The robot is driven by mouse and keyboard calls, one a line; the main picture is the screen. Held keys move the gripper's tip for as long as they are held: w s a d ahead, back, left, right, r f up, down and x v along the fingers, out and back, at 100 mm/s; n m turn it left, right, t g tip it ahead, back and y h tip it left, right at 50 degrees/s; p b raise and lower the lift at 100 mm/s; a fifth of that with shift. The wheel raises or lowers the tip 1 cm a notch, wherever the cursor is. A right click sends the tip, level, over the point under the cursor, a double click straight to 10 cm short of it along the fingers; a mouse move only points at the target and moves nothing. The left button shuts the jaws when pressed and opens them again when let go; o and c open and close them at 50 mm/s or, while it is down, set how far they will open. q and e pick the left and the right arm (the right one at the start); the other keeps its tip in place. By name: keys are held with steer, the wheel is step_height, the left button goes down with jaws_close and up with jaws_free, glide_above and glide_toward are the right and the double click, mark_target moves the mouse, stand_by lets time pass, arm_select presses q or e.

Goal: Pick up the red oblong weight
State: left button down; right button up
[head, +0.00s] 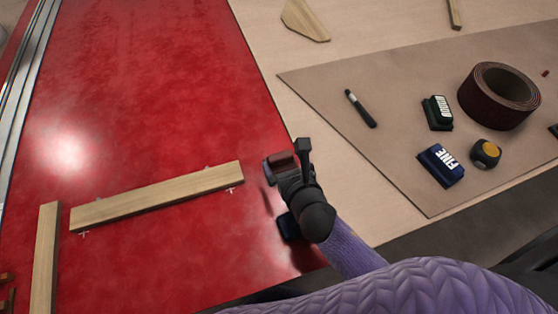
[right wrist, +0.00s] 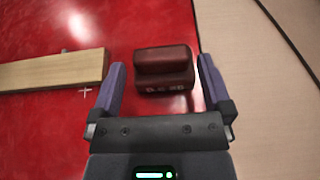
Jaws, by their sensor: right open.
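The red oblong weight (right wrist: 163,68) is a dark red block with a raised upper part and small pale marks on its near side. In the right wrist view it sits on the glossy red surface between the two fingers of my right gripper (right wrist: 161,80), with a gap on each side. The head view shows the weight (head: 281,160) partly hidden by the right gripper (head: 287,168), which is open around it. I cannot tell the exact height of the fingers. My left gripper is not in view.
Wooden strips (head: 160,194) lie on the red panel (head: 150,90) to the left. On the brown mat (head: 400,110) at right are a marker (head: 360,108), a green block (head: 437,113), a blue block (head: 440,165), a tape measure (head: 485,153) and an abrasive roll (head: 498,95).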

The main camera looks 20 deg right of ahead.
mark_target(281, 156)
steer(key=b+x, duration=0.2)
steer(key=x, duration=0.3)
steer(key=shift+w+f, duration=0.1)
steer(key=shift+f, duration=0.1)
steer(key=shift+w, duration=0.15)
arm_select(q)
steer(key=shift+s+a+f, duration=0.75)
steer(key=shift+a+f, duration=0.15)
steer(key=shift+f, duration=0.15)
arm_select(e)
steer(key=shift+r, duration=0.1)
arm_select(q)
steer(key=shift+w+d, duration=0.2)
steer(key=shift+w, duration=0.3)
arm_select(e)
jaws_close()
